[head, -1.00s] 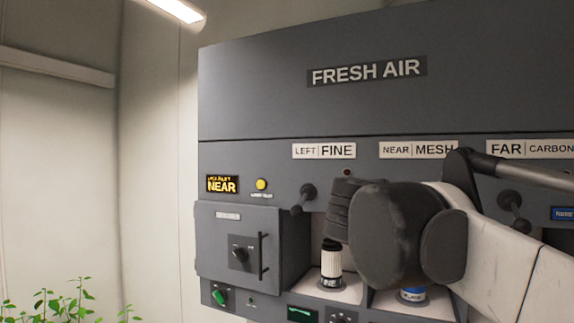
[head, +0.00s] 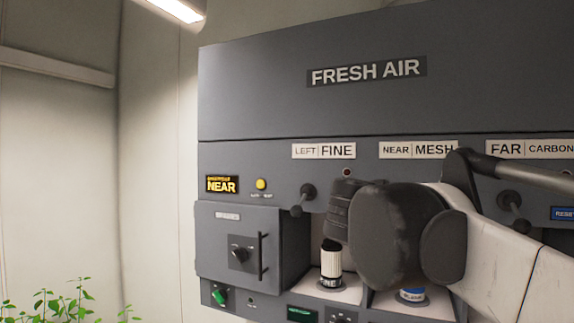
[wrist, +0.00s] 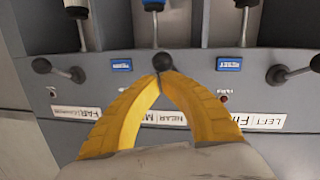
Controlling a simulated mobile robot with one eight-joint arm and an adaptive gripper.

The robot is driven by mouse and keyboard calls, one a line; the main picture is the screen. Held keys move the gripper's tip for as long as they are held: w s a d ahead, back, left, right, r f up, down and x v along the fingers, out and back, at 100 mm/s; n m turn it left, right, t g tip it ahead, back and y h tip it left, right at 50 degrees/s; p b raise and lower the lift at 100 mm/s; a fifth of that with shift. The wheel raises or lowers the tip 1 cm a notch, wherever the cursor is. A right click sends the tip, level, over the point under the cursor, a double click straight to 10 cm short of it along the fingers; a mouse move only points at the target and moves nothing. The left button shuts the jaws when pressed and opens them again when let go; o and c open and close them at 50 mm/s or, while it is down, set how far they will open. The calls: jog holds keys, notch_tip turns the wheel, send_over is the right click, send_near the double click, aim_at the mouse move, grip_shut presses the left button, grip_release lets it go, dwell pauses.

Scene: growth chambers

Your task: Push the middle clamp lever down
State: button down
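The middle clamp lever (wrist: 163,62) shows in the wrist view as a dark round knob at the NEAR MESH position. My gripper (wrist: 163,75) has two yellow fingers whose tips come together right at this knob. The fingers look shut, with the tips at or touching the knob; I cannot tell whether anything is pinched between them. The lever's stem is hidden behind the fingertips. In the head view my arm hides the middle lever and the fingertips.
The left clamp lever (head: 303,200) and far clamp lever (head: 513,209) stand out from the grey panel on either side. A panel door with a handle (head: 262,256) is at left. Blue buttons (wrist: 121,65) flank the middle lever.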

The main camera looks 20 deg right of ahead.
jog(key=shift+f, duration=0.35)
dwell(0.7)
